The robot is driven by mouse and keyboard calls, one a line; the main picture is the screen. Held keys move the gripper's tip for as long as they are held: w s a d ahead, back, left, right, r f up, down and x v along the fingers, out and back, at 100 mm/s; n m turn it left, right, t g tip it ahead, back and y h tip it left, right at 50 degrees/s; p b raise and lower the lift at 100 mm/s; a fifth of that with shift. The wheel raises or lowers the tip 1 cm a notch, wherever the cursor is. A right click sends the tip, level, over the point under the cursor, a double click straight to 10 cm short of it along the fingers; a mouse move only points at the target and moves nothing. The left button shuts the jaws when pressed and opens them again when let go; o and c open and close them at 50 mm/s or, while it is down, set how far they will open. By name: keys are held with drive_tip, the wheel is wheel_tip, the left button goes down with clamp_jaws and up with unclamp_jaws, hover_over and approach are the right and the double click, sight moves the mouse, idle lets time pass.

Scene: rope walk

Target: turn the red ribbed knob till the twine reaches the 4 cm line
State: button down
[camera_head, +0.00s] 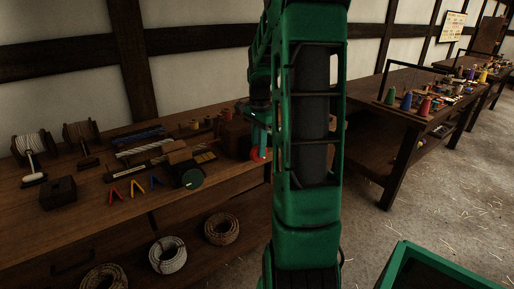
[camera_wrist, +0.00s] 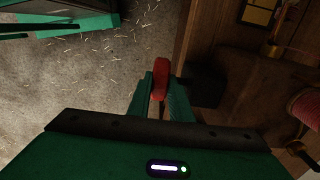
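The red knob (camera_wrist: 160,78) shows edge-on in the wrist view, between the two fingers of my gripper (camera_wrist: 160,92). The fingers lie close on both sides of it and look shut on it. In the head view a small part of the red knob (camera_head: 258,155) shows at the bench's front, just left of my arm, with my gripper (camera_head: 259,138) at it. Its ribs are too small to make out. The twine by the knob and the 4 cm line cannot be made out; my arm hides part of that area.
A second table (camera_head: 385,118) with coloured cones stands right. Straw-strewn floor (camera_head: 440,190) is open between.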

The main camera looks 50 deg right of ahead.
drive_tip(key=shift+d, duration=0.25)
drive_tip(key=shift+a, duration=0.15)
drive_tip(key=shift+y, duration=0.3)
drive_tip(key=y, duration=0.1)
drive_tip(key=d+t+y, duration=0.1)
drive_tip(key=y, duration=0.3)
drive_tip(key=shift+s+d+f, duration=0.2)
drive_tip(key=shift+d+f, duration=0.05)
drive_tip(key=y, duration=0.1)
drive_tip(key=t+y, duration=0.1)
drive_tip(key=y, duration=0.1)
drive_tip(key=shift+s+d+f+y, duration=0.1)
drive_tip(key=shift+d+f+y, duration=0.2)
drive_tip(key=shift+y, duration=0.1)
drive_tip(key=shift+d+f+t+y, duration=0.15)
drive_tip(key=shift+t+y, duration=0.25)
drive_tip(key=shift+y, duration=0.5)
drive_tip(key=shift+f+y, duration=0.15)
drive_tip(key=shift+y, duration=0.25)
